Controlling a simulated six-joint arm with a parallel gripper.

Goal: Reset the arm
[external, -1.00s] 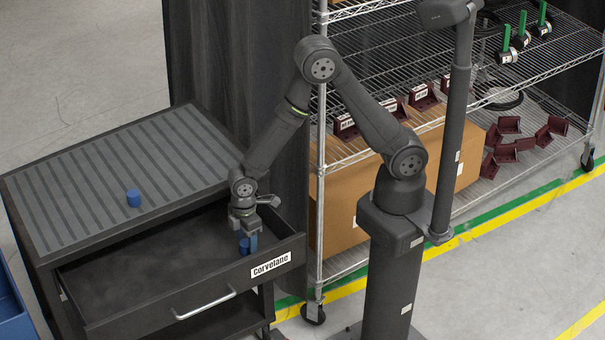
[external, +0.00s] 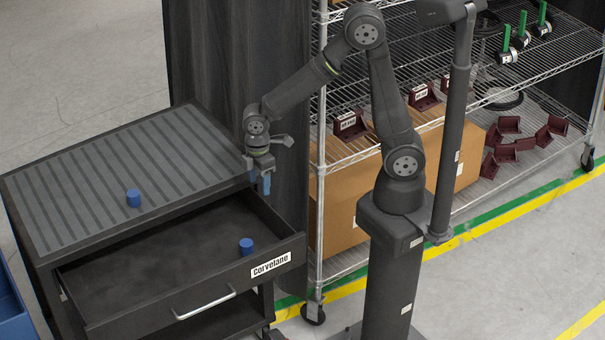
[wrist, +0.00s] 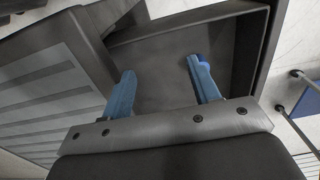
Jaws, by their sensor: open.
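My gripper (external: 261,183) is open and empty, raised above the right rear part of the open drawer. In the wrist view its two blue fingers (wrist: 163,92) are spread apart with the drawer floor between and beyond them. One blue cylinder (external: 246,245) stands in the drawer near its front right corner, below and apart from my gripper. In the wrist view a bit of blue (wrist: 202,57) shows just past the right fingertip, mostly hidden by it. Another blue cylinder (external: 133,198) stands on the ribbed cabinet top.
The drawer (external: 150,280) is pulled out of the dark cabinet (external: 60,200). A wire shelf rack (external: 318,200) with a cardboard box (external: 345,205) and dark red brackets (external: 505,150) stands to the right. A blue bin (external: 12,315) is at the left edge.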

